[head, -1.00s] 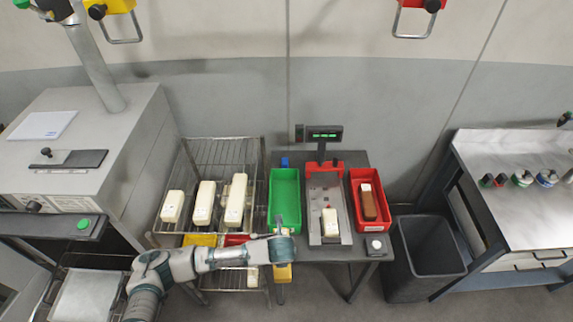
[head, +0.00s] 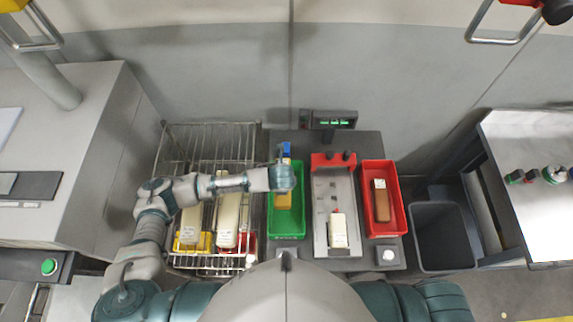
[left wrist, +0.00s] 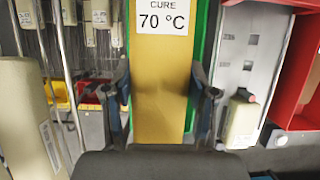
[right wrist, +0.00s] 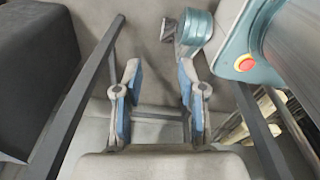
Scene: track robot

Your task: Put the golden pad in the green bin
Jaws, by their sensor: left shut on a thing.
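The golden pad (left wrist: 160,95) is a long flat bar with a "CURE 70 °C" label. It lies between the fingers of my left gripper (left wrist: 160,80), which is shut on it. In the head view, part of the pad (head: 283,201) shows below my left gripper (head: 284,172), over the green bin (head: 287,223). The gripper hides the middle of the bin. The bin's green wall (left wrist: 208,20) also shows beside the pad in the left wrist view. I cannot tell whether the pad touches the bin floor. My right gripper (right wrist: 160,80) is open and empty, away from the bins.
A scale (head: 322,190) with a cream pad (head: 338,231) stands right of the green bin. Beyond it is a red bin (head: 370,225) holding a brown pad (head: 381,200). A wire rack (head: 245,140) with cream pads stands left. A dark waste bin (head: 440,210) stands at right.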

